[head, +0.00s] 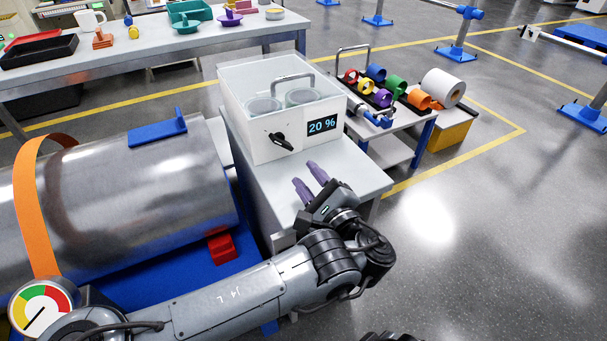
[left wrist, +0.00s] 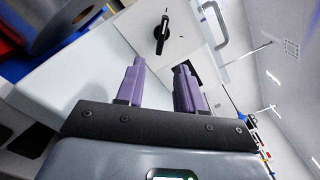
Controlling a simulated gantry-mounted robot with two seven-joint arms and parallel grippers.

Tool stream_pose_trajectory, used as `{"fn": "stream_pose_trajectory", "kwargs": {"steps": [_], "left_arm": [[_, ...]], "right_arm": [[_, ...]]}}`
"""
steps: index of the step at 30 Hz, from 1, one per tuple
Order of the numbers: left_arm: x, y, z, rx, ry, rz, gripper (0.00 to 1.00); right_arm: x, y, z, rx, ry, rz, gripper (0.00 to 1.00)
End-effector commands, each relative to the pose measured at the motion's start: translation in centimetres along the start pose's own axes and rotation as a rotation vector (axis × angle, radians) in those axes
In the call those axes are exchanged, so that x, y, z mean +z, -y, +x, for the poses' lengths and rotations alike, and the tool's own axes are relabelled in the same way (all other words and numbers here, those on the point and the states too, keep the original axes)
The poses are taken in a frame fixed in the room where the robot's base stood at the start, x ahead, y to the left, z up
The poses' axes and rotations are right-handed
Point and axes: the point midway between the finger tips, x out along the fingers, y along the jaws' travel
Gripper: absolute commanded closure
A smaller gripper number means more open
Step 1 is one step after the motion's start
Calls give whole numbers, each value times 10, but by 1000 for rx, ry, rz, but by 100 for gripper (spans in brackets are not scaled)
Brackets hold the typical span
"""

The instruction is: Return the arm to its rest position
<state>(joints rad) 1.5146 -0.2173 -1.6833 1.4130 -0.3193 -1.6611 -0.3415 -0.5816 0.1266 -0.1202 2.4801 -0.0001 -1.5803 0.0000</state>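My left arm (head: 250,296) reaches in from the lower left in the head view. Its left gripper (head: 309,176) has two purple fingers held apart with nothing between them. It is over the front of the small grey table (head: 362,178), just in front of the white box. In the left wrist view the open fingers (left wrist: 161,80) point toward the box's black knob (left wrist: 162,34) and do not touch it. The white box (head: 262,130) has a handle on its lid, a black knob and a display reading 20 %. My right gripper is not clearly in view; a dark part shows at the bottom edge.
A large metal cylinder (head: 130,205) with an orange strap (head: 32,200) lies on a blue support at left. A cart with coloured rolls (head: 397,86) stands right of the box. A bench (head: 140,52) with small items is behind. Open floor (head: 480,240) lies at right.

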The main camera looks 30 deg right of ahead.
Motion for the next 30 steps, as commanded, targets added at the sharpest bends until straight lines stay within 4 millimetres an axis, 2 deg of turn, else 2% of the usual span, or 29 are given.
{"fn": "stream_pose_trajectory", "kwargs": {"steps": [12,17,25,30], "left_arm": [[0,0,-1,1,-2,-1,63],[-3,1,-8,29,-47,-41,63],[-7,5,-53,220,-285,-314,63],[11,9,-82,415,-436,-586,63]], "right_arm": [[-1,1,-1,-2,-3,3,57],[-4,1,-10,-5,-2,7,57],[-20,0,-60,-7,-3,10,57],[-34,-2,-103,-7,-4,10,57]]}}
